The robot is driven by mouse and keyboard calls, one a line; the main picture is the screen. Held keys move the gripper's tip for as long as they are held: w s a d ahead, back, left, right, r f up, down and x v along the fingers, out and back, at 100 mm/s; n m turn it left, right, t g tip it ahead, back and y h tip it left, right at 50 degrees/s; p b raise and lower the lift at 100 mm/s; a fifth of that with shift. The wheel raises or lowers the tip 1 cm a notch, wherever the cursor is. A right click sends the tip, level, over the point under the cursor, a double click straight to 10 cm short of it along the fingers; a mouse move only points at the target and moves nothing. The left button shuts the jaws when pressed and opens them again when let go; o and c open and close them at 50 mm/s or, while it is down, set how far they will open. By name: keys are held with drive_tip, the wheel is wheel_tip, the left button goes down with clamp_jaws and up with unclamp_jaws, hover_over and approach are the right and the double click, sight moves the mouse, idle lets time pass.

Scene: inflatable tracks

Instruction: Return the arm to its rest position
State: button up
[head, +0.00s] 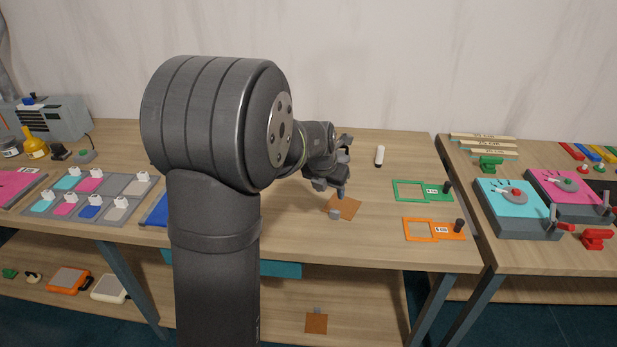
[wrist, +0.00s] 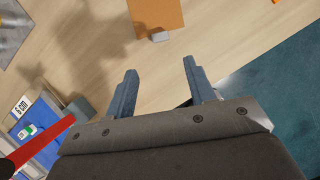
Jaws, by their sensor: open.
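My gripper (head: 338,192) is held above the middle of the wooden table (head: 385,237). My arm reaches out to the right in the head view, and its large grey joint hides part of the table. In the wrist view my gripper (wrist: 160,85) has its two fingers apart with nothing between them. An orange-brown square (head: 345,206) lies on the table just below the gripper.
A green frame (head: 408,190), an orange frame (head: 415,229) and a white cylinder (head: 379,156) are on the right of the table. A grey tray (head: 118,205) with coloured pads is on the left. A second table (head: 545,258) stands right. A red bar (wrist: 40,145) crosses the wrist view's lower left.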

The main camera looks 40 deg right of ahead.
sight(335, 211)
drive_tip(key=x, duration=1.2)
drive_tip(key=shift+d+f, duration=0.1)
drive_tip(key=shift+r, duration=1.15)
